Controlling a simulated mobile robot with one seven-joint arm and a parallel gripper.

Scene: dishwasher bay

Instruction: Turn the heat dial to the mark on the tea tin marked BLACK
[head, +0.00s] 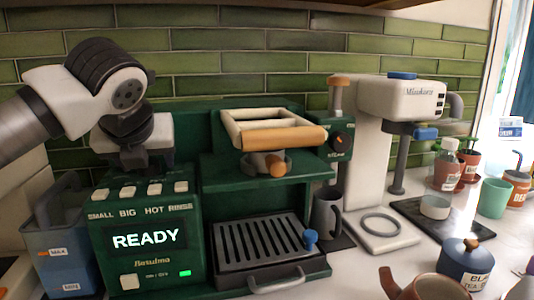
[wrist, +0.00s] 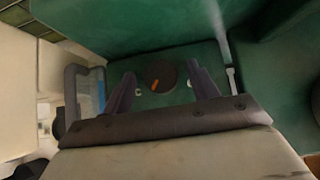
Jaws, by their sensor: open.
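A dark round dial (wrist: 163,82) with an orange pointer sits on a green surface in the wrist view. Small white marks lie on both sides of it. My gripper (wrist: 160,70) is open, with one finger on each side of the dial; I cannot tell whether they touch it. In the head view my gripper's hand (head: 146,135) is above and behind the panel reading READY, and its fingertips are hidden. The dark blue tea tin (head: 463,270) stands at the front right. Its label shows "BLA" and "TEA"; the smaller print is not readable.
The green coffee machine (head: 152,240) has several buttons and a drip tray (head: 262,248). A blue-grey container (head: 62,225) stands close at its left.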

